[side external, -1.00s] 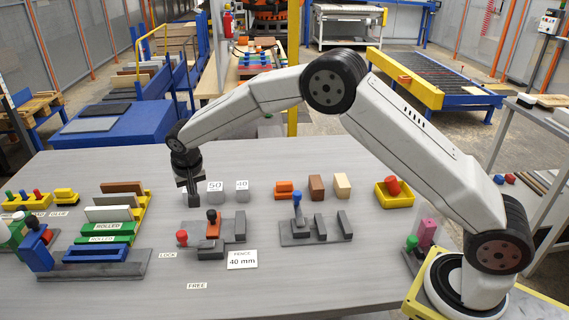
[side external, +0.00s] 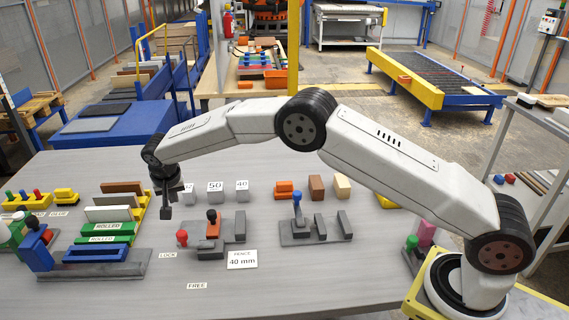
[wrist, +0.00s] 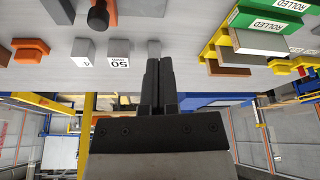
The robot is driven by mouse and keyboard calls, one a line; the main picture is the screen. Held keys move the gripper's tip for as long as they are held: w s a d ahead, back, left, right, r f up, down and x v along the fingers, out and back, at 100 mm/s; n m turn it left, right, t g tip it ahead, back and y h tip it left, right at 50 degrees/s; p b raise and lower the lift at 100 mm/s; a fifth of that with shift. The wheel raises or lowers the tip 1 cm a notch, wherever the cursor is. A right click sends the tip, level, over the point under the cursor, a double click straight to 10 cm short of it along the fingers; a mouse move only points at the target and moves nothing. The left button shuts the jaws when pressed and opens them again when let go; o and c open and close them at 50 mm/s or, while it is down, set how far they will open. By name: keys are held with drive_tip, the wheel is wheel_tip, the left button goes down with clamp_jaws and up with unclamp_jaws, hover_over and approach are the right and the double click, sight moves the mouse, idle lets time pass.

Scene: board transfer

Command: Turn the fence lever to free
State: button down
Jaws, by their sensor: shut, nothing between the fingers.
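The fence lever with its red knob (side external: 182,236) sits at the left of a dark grey fixture (side external: 230,236) carrying an orange block with a black knob (side external: 212,218). The red knob is nearer the LOCK label (side external: 167,255) than the FREE label (side external: 197,286). My gripper (side external: 166,214) is shut and empty, above the table, behind and left of the lever in the side view. In the wrist view my gripper (wrist: 153,68) shows closed fingers; the black knob (wrist: 97,18) shows at the top, and the red knob is not visible there.
A card reading FENCE 40 mm (side external: 242,260) stands before the fixture. Several grey number blocks (side external: 215,192) stand behind it. A blue-knobbed fixture (side external: 315,228) is to the right. Green ROLLED racks (side external: 105,234) and a blue clamp fixture (side external: 95,260) are to the left.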

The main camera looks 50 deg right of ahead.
drive_tip(key=shift+f, duration=0.1)
drive_tip(key=shift+x, duration=4.95)
drive_tip(key=shift+s+a, duration=0.5)
drive_tip(key=shift+s, duration=0.35)
drive_tip(key=shift+s+a, duration=0.45)
drive_tip(key=shift+s, duration=0.35)
